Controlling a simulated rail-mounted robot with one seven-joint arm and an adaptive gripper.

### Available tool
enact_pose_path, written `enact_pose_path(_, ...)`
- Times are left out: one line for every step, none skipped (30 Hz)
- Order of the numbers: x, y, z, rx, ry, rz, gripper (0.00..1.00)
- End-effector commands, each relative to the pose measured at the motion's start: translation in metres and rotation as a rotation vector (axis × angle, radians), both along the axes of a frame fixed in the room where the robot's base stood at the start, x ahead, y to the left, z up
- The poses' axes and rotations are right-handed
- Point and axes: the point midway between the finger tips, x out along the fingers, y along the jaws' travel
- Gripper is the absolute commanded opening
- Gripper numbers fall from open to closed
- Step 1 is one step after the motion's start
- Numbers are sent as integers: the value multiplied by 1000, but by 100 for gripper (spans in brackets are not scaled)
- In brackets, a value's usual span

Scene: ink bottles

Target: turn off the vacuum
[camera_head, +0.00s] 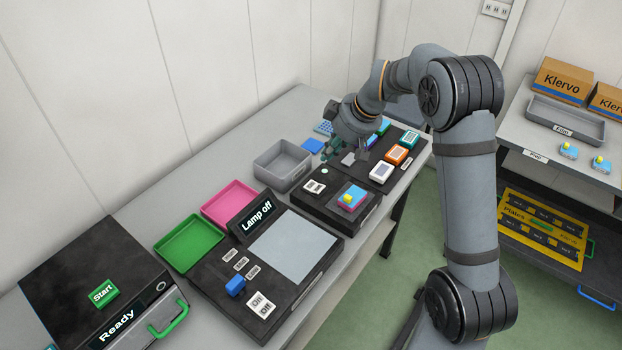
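No label reading "vacuum" is legible. A black box (310,204) in the middle of the table may be the vacuum unit, but I cannot confirm this. It carries a small white two-part switch (315,187), too small to read. A blue item with a yellow cap (352,196) sits on a pink-edged pad on its right part. My gripper (345,156) points down behind this box, near the table's far end. It is small and partly covered by my own wrist, so its finger opening is unclear.
A grey tray (282,165), pink tray (230,204) and green tray (189,243) line the wall side. A "Lamp off" sign (257,220) stands on a black panel with a large On/Off switch (261,304). A "Ready" machine (95,295) is front left. Coloured framed blocks (397,154) sit far right.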

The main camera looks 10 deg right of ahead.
Motion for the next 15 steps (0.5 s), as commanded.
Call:
enact_pose_path(0,1,2,5,2,-5,0)
enact_pose_path(0,2,2,6,2,-7,0)
enact_pose_path(0,2,2,7,3,-8,0)
enact_pose_path(0,2,2,7,3,-8,0)
enact_pose_path(0,2,2,6,2,-7,0)
enact_pose_path(0,2,2,6,2,-7,0)
enact_pose_path(0,2,2,6,1,-6,0)
enact_pose_path(0,2,2,6,1,-6,0)
enact_pose_path(0,2,2,6,1,-6,0)
enact_pose_path(0,2,1,6,1,-5,0)
enact_pose_path(0,2,1,6,1,-5,0)
enact_pose_path(1,2,0,5,2,-5,0)
enact_pose_path(1,3,-1,5,2,-5,0)
enact_pose_path(2,3,-3,5,2,-5,0)
enact_pose_path(3,5,-6,6,2,-5,0)
